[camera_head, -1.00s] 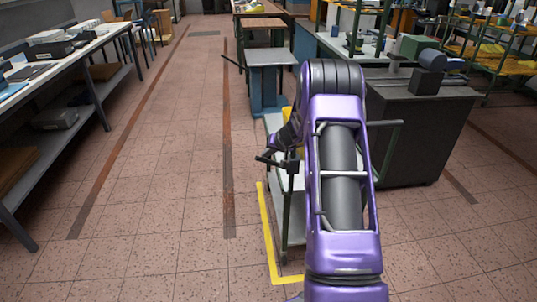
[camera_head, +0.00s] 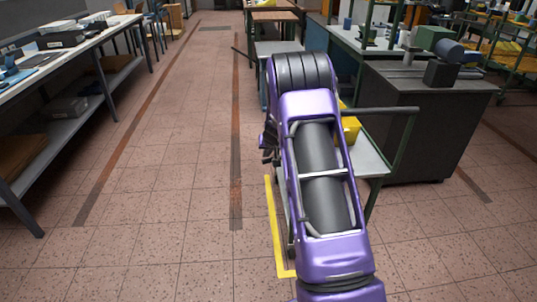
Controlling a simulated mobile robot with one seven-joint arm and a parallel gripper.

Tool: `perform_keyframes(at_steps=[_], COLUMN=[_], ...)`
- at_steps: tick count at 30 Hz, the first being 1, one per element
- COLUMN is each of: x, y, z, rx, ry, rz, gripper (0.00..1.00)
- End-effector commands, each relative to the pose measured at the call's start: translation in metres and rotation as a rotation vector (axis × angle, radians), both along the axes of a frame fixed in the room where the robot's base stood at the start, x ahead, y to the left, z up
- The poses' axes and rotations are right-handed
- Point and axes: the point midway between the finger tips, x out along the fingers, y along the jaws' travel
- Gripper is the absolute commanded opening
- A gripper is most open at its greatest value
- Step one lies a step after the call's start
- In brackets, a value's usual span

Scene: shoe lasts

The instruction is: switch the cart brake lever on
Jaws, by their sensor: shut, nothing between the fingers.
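A cart with a green frame stands in front of me, mostly behind my purple arm. I cannot make out the brake lever; my arm hides much of the cart's near and left side. My gripper (camera_head: 267,151) is a small dark shape at the left edge of my arm, partly hidden by it. It is shut and holds nothing. Whether it touches the cart cannot be told.
Yellow floor tape (camera_head: 275,225) marks the floor left of the cart. A dark cabinet (camera_head: 425,130) stands to the right. A long workbench (camera_head: 70,52) lines the left side. The tiled aisle (camera_head: 165,165) between is clear.

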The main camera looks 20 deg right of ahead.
Motion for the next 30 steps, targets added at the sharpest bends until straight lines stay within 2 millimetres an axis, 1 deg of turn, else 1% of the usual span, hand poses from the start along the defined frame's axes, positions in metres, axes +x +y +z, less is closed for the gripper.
perform_keyframes(at_steps=[1, 6, 23, 26, 29, 30], x=[0.000, 0.000, -0.001, -0.001, 0.000, 0.000], y=[0.000, 0.001, 0.002, 0.002, 0.003, 0.003], z=[-0.005, -0.008, -0.011, -0.008, 0.004, 0.011], rx=[0.000, 0.001, 0.003, 0.003, 0.003, 0.002], ry=[0.000, 0.000, 0.004, 0.004, 0.003, 0.001], rz=[0.000, 0.001, 0.000, 0.001, 0.001, 0.001], gripper=[0.00, 0.00, 0.00, 0.00, 0.00, 0.00])
